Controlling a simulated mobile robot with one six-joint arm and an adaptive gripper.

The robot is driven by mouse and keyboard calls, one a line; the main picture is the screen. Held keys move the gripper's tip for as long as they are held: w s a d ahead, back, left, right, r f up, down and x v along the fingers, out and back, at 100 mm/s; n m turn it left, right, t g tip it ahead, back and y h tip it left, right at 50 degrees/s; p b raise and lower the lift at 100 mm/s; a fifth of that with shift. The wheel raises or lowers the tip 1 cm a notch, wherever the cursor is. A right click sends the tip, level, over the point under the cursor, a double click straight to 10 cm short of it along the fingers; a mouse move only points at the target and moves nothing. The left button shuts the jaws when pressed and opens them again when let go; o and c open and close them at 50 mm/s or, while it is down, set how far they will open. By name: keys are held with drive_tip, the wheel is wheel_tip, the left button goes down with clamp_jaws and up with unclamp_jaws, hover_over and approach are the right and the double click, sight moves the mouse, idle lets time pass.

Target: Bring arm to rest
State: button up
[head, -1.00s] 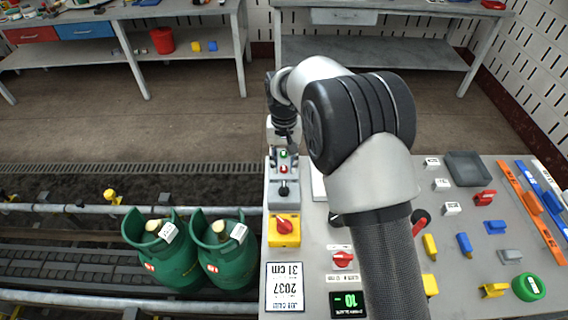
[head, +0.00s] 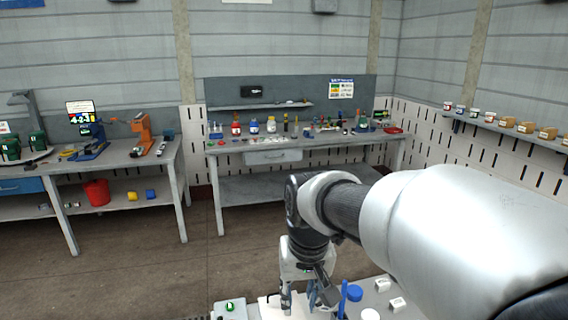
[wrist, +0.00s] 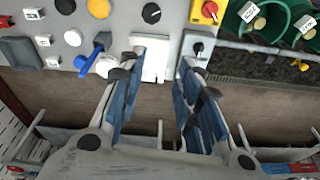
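My gripper (head: 305,292) points down over the control bench at the bottom of the head view. In the wrist view, my gripper (wrist: 163,62) shows two blue-padded fingers apart, with nothing between them. A white plate (wrist: 155,62) on the bench lies beyond the fingertips. A blue object (wrist: 92,56) stands beside the left finger; I cannot tell whether they touch. My arm crosses the right side of the head view and hides part of the room.
The control bench carries a red-and-yellow switch (wrist: 209,11) and several buttons. A back workbench (head: 300,146) holds bottles and tools. A left workbench (head: 120,158) has a red bucket (head: 97,192) below. Open floor lies between.

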drive_tip(key=s+d, duration=0.3)
drive_tip(key=s, duration=0.3)
drive_tip(key=s+d+m+t, duration=0.1)
drive_tip(key=s+d, duration=0.3)
drive_tip(key=s, duration=0.3)
drive_tip(key=s+d+t, duration=0.1)
drive_tip(key=s+d, duration=0.3)
drive_tip(key=s, duration=0.3)
drive_tip(key=shift+s+r+h, duration=0.2)
drive_tip(key=shift+r+h, duration=0.1)
drive_tip(key=shift+r, duration=0.15)
